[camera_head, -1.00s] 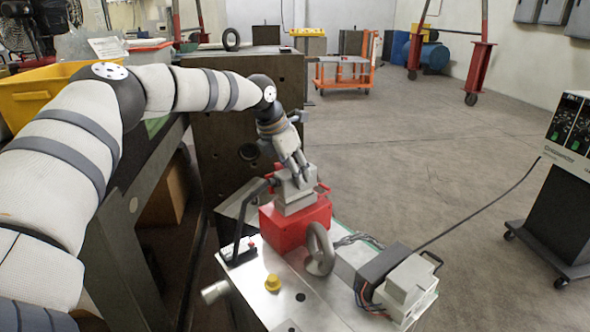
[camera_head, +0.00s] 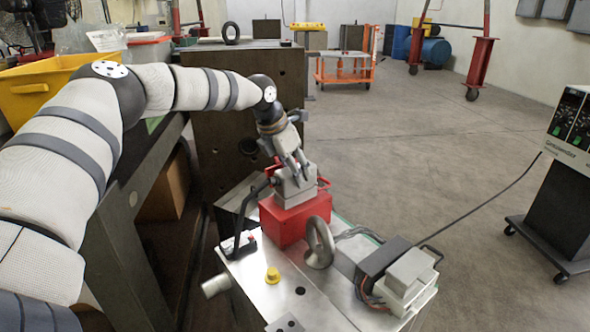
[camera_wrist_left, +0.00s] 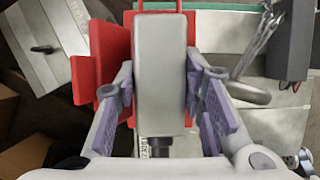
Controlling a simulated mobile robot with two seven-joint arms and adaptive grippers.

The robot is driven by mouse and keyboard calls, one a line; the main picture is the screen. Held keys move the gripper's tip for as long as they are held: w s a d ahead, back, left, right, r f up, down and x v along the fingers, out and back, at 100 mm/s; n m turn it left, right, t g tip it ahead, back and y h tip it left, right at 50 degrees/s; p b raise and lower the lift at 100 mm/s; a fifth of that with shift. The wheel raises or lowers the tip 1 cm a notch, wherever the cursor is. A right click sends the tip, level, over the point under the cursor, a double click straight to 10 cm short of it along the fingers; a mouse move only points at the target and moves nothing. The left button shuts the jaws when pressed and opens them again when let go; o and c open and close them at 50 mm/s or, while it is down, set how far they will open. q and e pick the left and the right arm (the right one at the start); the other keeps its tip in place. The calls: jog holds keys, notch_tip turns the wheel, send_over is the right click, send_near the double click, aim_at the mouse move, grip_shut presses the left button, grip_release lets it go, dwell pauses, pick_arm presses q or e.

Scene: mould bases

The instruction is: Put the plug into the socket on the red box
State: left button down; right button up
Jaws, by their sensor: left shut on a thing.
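The red box (camera_head: 283,229) stands on the metal mould base in the head view. A grey block-shaped plug (camera_head: 293,190) sits on top of the box, upright, with red lever parts beside it. My left gripper (camera_head: 297,171) comes down from above and is shut on the plug. In the left wrist view, the grey plug (camera_wrist_left: 161,75) lies between the two fingers, with a black cable end (camera_wrist_left: 160,146) at its near side. Red parts of the box (camera_wrist_left: 86,62) show beside it. The contact between plug and socket is hidden. My right gripper is not in view.
A metal ring (camera_head: 319,243), a yellow knob (camera_head: 273,276) and a grey connector block (camera_head: 403,280) are on the mould base (camera_head: 308,302). A black cable (camera_head: 480,206) runs to a controller cabinet (camera_head: 565,200) at right. Floor between is clear.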

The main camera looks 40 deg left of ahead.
pick_arm(q)
jog(key=shift+f, duration=0.2)
jog(key=c, duration=1)
grip_release()
jog(key=shift+o, duration=0.2)
jog(key=v, duration=1.1)
jog(key=shift+s+r, duration=0.25)
jog(key=shift+r, duration=0.1)
